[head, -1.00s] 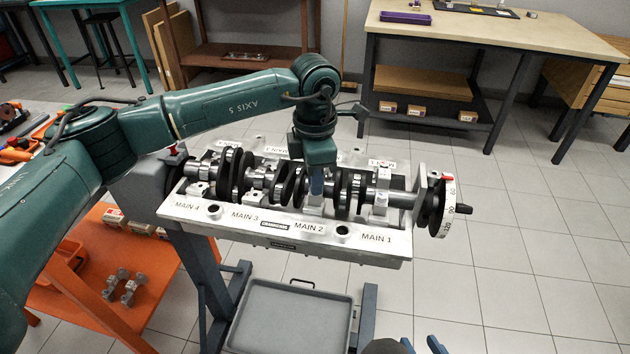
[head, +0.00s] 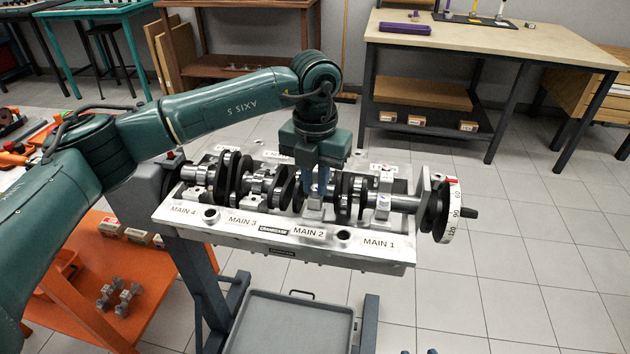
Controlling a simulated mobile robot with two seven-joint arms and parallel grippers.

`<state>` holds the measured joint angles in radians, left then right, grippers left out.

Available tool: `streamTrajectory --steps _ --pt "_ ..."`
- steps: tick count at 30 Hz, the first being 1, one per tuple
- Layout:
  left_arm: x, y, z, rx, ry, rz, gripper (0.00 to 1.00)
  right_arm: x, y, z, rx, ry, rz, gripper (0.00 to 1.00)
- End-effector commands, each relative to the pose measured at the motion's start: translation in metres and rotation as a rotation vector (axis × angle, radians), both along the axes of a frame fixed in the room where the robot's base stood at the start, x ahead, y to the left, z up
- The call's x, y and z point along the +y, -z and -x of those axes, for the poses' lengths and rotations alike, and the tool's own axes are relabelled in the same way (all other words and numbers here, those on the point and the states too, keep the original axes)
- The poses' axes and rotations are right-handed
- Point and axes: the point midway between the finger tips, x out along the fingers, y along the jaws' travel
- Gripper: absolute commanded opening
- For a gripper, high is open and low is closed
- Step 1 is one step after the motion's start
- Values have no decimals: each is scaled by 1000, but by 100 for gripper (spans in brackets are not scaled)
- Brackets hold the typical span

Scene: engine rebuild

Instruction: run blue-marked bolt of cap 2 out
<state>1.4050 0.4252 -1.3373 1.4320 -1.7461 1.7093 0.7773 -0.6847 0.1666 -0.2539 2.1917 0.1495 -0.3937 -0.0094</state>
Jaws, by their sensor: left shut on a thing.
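The crankshaft (head: 257,185) lies in the pale engine block (head: 210,226), whose front edge carries the labels MAIN 4 to MAIN 1 from left to right. Cap 2 (head: 314,209) sits over the shaft behind the MAIN 2 label, partly covered by my gripper. My left gripper (head: 318,192) points straight down over cap 2, its blue fingers shut on the bolt there. The fingers hide that bolt and its blue mark. Of my right gripper, at most two tiny blue-grey tips (head: 432,351) show at the bottom edge; its state cannot be made out.
A graduated wheel (head: 440,211) with a handle sticks out at the block's right end. Cap 1 (head: 383,205) stands on the right part of the shaft. A grey tray (head: 262,322) lies below the block. An orange cart (head: 152,275) with metal parts stands at left.

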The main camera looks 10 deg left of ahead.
Motion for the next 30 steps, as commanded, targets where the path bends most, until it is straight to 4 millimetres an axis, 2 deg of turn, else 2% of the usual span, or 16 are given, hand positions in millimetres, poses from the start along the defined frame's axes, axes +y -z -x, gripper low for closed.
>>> streamTrajectory --steps 1,15,30 --pt "0 7 2 10 -43 -4 0 0 3 0 2 1 -1 36" --pt "0 6 2 8 -415 -3 0 -2 6 4 -3 7 0 36" --pt "0 6 1 7 -552 -4 0 -3 1 3 -21 10 -2 36"
